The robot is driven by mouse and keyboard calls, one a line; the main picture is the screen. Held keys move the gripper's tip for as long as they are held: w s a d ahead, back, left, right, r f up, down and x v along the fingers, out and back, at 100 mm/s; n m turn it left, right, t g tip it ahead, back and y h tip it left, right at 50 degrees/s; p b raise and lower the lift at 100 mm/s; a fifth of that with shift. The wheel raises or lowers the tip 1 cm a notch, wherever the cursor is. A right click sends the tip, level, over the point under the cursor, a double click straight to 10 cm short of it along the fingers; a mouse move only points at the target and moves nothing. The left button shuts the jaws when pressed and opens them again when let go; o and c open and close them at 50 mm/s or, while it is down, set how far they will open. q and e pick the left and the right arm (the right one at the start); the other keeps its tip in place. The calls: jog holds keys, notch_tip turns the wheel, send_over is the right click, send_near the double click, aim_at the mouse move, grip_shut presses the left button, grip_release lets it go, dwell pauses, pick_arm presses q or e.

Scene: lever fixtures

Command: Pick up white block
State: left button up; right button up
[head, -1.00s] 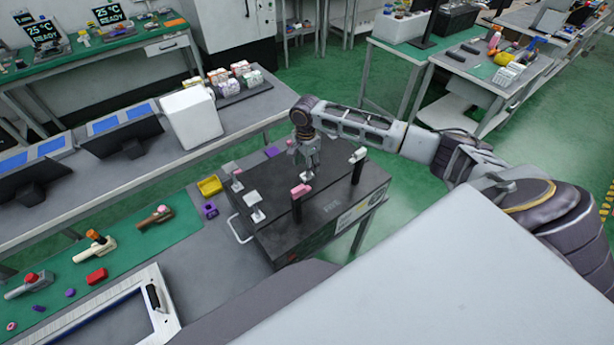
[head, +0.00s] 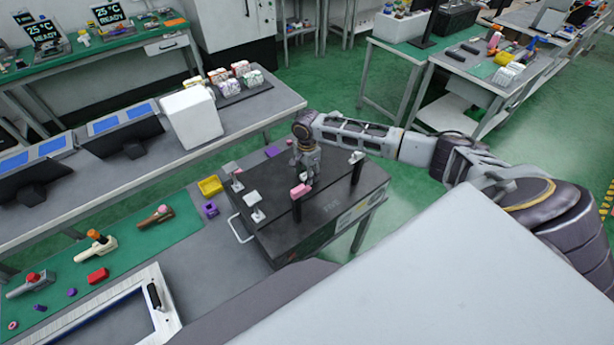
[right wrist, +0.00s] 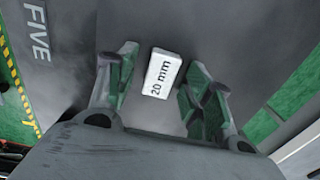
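The white block (right wrist: 162,73), marked "20 mm", lies on the dark box top in the right wrist view. My right gripper (right wrist: 160,60) is open, with one finger on each side of the block and gaps visible between block and fingers. In the head view my right gripper (head: 307,180) points down over the black box (head: 325,215); the block is hidden there behind the fingers. My left gripper is not in view.
A dark post with a pink top (head: 299,191) stands close to the right gripper. Another post with a white top (head: 356,157) stands to its right. A yellow bin (head: 210,185) sits beside the box.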

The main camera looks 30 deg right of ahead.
jog(key=c, duration=1)
jog(key=shift+r, duration=0.1)
jog(key=shift+r, duration=4.9)
